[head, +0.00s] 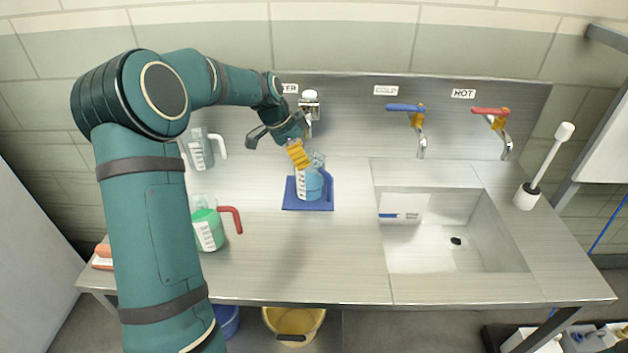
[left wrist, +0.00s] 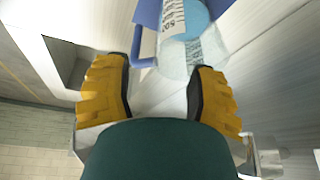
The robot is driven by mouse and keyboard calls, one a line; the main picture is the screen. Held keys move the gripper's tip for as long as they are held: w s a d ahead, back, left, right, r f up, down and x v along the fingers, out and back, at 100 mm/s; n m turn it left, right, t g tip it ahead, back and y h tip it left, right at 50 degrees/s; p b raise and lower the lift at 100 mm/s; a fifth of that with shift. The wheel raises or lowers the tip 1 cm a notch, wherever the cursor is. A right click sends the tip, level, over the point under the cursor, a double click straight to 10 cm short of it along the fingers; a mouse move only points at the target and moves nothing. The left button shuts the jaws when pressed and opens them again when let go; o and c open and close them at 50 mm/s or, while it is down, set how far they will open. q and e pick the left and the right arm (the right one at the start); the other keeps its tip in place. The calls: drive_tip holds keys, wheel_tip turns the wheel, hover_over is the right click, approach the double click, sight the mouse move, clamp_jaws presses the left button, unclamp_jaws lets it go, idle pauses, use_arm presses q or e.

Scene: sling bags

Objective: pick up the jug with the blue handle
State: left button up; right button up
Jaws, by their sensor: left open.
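The jug with the blue handle (head: 309,186) stands upright on a blue mat (head: 291,198), left of the sink. It is clear, with pale blue liquid and a white scale label. Its handle is on the right side in the head view. My left gripper (head: 300,158) is at the jug's upper part, its yellow fingers pointing down toward it. In the left wrist view the gripper (left wrist: 163,75) is open, and the jug (left wrist: 190,50) shows just beyond and partly between the fingertips. I cannot tell whether a finger touches it. My right gripper is not in view.
A jug with a red handle and green liquid (head: 207,230) and a white-handled jug (head: 202,152) stand to the left. The sink (head: 455,245) is to the right, below cold (head: 408,108) and hot (head: 492,112) taps. A brush stands in a white holder (head: 526,196).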

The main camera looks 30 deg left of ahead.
sight(319, 182)
use_arm(q)
drive_tip(key=x, duration=0.3)
drive_tip(key=shift+w+d+f, duration=0.1)
drive_tip(key=shift+w+f, duration=0.05)
drive_tip(key=shift+f, duration=0.15)
drive_tip(key=shift+w+d+b+x, duration=0.1)
drive_tip(key=shift+b+x, duration=0.2)
drive_tip(key=shift+x, duration=1.05)
drive_tip(key=shift+w+d+b+x, duration=0.15)
drive_tip(key=shift+b+x, duration=0.1)
drive_tip(key=shift+x, duration=1.1)
drive_tip(key=shift+s+r, duration=0.1)
drive_tip(key=shift+r, duration=0.05)
clamp_jaws()
